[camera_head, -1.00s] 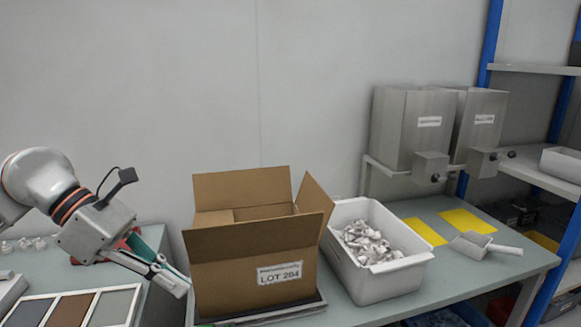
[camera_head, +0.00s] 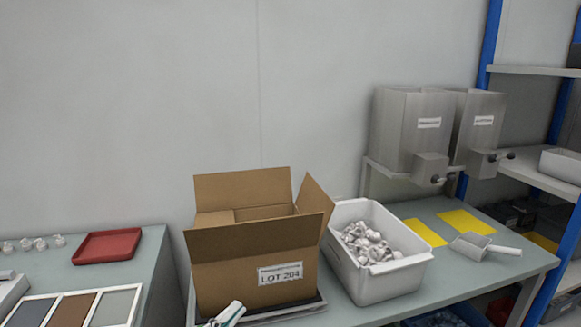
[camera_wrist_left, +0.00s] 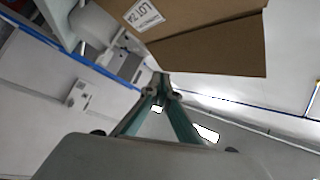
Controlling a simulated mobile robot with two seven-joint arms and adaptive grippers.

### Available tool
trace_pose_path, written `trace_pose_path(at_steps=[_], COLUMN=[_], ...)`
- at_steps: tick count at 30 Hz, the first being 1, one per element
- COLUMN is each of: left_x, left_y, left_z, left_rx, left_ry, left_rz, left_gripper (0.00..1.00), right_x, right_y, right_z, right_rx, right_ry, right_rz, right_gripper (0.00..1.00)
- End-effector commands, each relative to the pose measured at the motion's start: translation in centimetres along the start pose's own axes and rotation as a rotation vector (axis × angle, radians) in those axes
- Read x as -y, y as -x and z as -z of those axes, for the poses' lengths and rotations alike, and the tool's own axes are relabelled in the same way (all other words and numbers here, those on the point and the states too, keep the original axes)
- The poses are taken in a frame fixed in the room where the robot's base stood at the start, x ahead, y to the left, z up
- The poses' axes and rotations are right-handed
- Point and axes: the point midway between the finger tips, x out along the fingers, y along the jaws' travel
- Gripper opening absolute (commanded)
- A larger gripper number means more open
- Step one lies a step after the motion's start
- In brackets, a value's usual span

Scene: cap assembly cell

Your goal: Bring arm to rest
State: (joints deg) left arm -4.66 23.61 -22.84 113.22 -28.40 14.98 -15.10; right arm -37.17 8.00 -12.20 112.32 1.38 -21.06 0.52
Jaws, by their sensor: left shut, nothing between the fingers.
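My left gripper (camera_head: 229,314) shows only by its fingertips at the bottom edge of the head view, in front of the open cardboard box (camera_head: 255,262) labelled LOT 204. The rest of my left arm is out of the frame. In the left wrist view the teal fingers of the left gripper (camera_wrist_left: 161,88) converge and are shut with nothing between them. The cardboard box (camera_wrist_left: 215,38) fills the top of that view, beyond the fingertips. My right gripper is not in view.
A white bin (camera_head: 372,286) of light-coloured parts stands right of the box. Yellow mats (camera_head: 467,221) and a scoop (camera_head: 470,245) lie further right, below two grey hoppers (camera_head: 425,125).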

Motion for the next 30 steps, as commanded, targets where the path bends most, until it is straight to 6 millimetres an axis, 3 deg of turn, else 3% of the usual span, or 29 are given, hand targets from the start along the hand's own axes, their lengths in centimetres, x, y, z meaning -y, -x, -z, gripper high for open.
trace_pose_path(at_steps=[1, 3, 6, 10, 15, 18, 21, 30], left_x=[-2.4, -5.3, -9.6, -15.1, -20.6, -22.4, -23.3, -23.5], left_y=[2.1, 5.0, 9.7, 16.2, 23.5, 26.1, 27.4, 27.7], left_z=[-2.2, -4.9, -7.7, -9.8, -10.2, -10.0, -9.7, -9.7], left_rx=[0.116, 0.26, 0.451, 0.677, 0.897, 0.972, 1.011, 1.02], left_ry=[0.108, 0.237, 0.402, 0.591, 0.768, 0.826, 0.858, 0.863], left_rz=[-0.008, -0.019, -0.037, -0.062, -0.091, -0.1, -0.105, -0.107], left_gripper=[0.0, 0.0, 0.0, 0.0, 0.0, 0.0, 0.0, 0.0], right_x=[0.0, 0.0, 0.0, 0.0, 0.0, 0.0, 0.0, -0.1], right_y=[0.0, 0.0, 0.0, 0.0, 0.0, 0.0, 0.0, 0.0], right_z=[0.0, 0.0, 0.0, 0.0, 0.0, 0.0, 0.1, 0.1], right_rx=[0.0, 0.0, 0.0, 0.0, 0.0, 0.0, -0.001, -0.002], right_ry=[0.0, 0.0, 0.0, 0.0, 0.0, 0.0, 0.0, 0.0], right_rz=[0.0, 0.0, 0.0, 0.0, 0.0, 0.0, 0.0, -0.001], right_gripper=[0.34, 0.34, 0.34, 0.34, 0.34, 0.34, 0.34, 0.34])
